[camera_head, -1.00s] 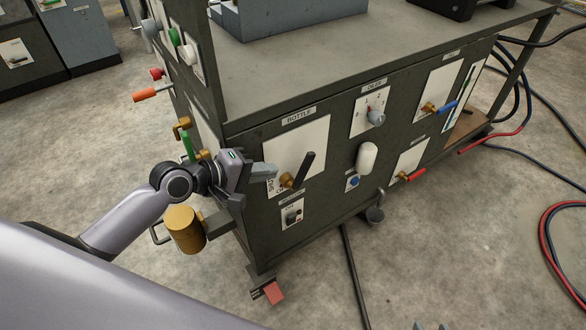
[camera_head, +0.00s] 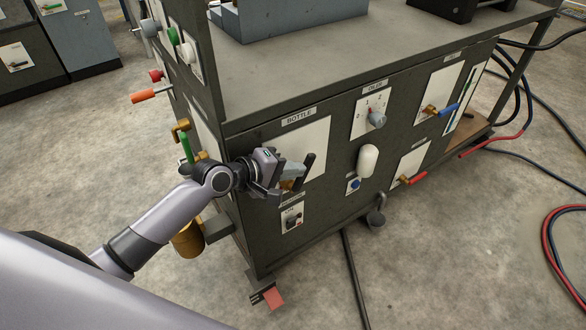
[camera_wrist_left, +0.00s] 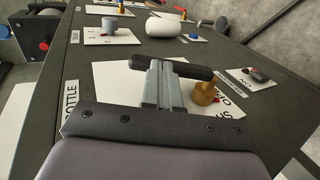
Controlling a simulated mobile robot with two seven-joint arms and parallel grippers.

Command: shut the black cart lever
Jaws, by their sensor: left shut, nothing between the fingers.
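The black lever (camera_head: 309,162) is on a brass valve (camera_head: 287,185) at the white BOTTLE panel (camera_head: 318,138) on the cart's front. It slants upward and slightly right from the valve. My left gripper (camera_head: 294,171) is shut and empty, with its tips at the lever's left side, partly covering the valve. In the left wrist view the shut fingers (camera_wrist_left: 160,85) end at the black lever (camera_wrist_left: 190,71), which lies across their tips. The brass valve (camera_wrist_left: 205,93) is right of the fingers. I cannot tell whether they touch the lever. My right gripper is out of view.
Right of the lever are a grey knob (camera_head: 377,119), a white rounded handle (camera_head: 367,160), and blue (camera_head: 447,109) and red (camera_head: 417,178) levers. A small switch panel (camera_head: 292,217) is below. A brass cylinder (camera_head: 187,240) sticks out at the cart's left corner.

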